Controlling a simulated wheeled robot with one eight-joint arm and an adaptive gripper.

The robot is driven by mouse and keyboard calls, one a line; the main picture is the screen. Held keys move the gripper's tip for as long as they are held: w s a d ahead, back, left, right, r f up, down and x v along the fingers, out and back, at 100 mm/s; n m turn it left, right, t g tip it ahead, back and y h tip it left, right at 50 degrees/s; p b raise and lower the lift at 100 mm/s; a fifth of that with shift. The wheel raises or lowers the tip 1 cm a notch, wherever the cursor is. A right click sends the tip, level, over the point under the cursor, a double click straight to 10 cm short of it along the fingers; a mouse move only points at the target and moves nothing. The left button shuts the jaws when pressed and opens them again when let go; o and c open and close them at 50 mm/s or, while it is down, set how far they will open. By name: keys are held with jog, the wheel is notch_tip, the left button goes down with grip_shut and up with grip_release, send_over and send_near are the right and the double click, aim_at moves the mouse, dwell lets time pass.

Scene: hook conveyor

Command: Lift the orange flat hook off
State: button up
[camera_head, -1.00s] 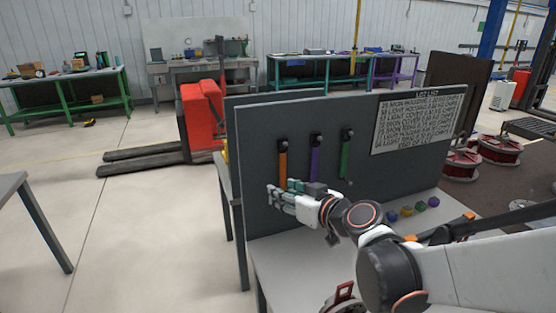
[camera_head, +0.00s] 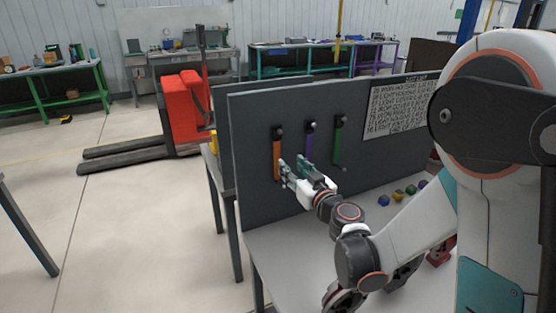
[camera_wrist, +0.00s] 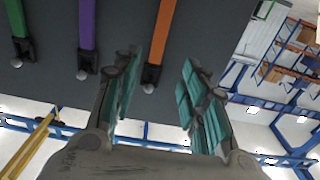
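The orange flat hook (camera_head: 277,158) hangs at the left of a row of three on the dark upright panel (camera_head: 250,200), from a black holder. It also shows in the wrist view (camera_wrist: 163,36), between the two fingers as seen there. My gripper (camera_head: 293,164) is open, with its green-padded fingers apart, near the lower part of the orange hook. In the wrist view my gripper (camera_wrist: 158,64) holds nothing. I cannot tell whether a finger touches the hook or the panel.
A purple hook (camera_head: 310,148) and a green hook (camera_head: 338,146) hang right of the orange one. A printed sign (camera_head: 398,105) is at the panel's right. Several small coloured blocks (camera_head: 398,194) lie on the white table (camera_head: 290,250). A red pallet truck (camera_head: 180,108) stands behind at left.

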aim_at(278, 150)
jog(key=b+x, duration=0.2)
jog(key=x, duration=0.7)
jog(key=shift+w, duration=0.4)
jog(key=shift+c, duration=0.2)
grip_shut()
